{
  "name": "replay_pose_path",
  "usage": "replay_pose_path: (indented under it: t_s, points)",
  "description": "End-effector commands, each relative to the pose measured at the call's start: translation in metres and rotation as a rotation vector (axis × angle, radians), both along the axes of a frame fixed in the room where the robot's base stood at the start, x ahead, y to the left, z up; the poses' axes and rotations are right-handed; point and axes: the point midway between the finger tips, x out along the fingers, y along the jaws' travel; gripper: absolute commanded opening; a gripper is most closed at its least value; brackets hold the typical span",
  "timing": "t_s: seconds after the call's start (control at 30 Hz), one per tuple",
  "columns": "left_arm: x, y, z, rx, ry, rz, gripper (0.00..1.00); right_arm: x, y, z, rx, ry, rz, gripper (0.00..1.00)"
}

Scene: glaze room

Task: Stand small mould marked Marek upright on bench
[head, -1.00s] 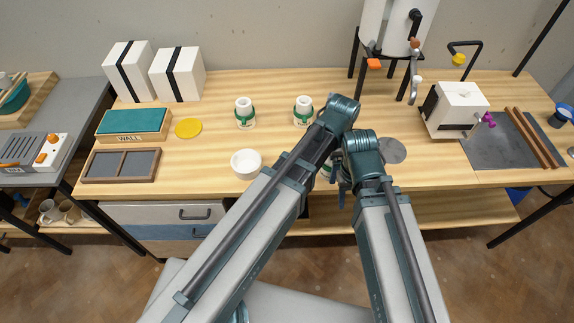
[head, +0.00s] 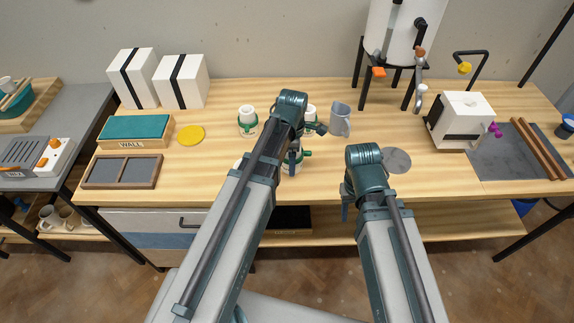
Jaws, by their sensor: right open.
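White pieces with green bands stand on the bench: one at the left (head: 248,121) and one behind my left wrist (head: 310,113). A third white piece with a green band (head: 291,168) shows at my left gripper (head: 294,158), partly hidden by it and the arm. I cannot read the name Marek on any piece, and cannot tell whether the third is tilted. My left gripper points down; its fingertips are too hidden to show their grip. My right gripper (head: 345,207) is open, mostly hidden behind its arm, near the bench's front edge.
A grey jug (head: 340,119) stands just right of my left wrist. A white bowl (head: 238,164) is partly hidden by my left arm. A yellow disc (head: 190,135) and grey disc (head: 397,161) lie on the bench (head: 225,95). Two strapped white blocks (head: 181,82) stand at back left.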

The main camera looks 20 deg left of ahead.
Motion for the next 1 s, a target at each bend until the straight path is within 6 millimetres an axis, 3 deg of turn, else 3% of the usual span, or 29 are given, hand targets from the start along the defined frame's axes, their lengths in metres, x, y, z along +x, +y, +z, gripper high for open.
replay_pose_path:
  t_s: [0.27,0.4,0.67,1.0]
  points:
    - [0.002,0.006,0.000,0.000,0.000,0.000,0.00,0.000,0.000,0.000,0.000,0.000,0.000,0.50]
    - [0.005,0.019,-0.003,0.000,0.000,0.003,0.00,0.000,0.000,-0.003,0.000,0.000,0.000,0.50]
    - [0.004,0.016,-0.039,0.000,0.000,0.000,0.00,0.000,0.000,-0.039,0.000,0.000,0.000,0.50]
    - [0.004,0.016,-0.038,0.000,0.000,0.000,0.00,0.000,0.000,-0.038,0.000,0.000,0.000,0.50]
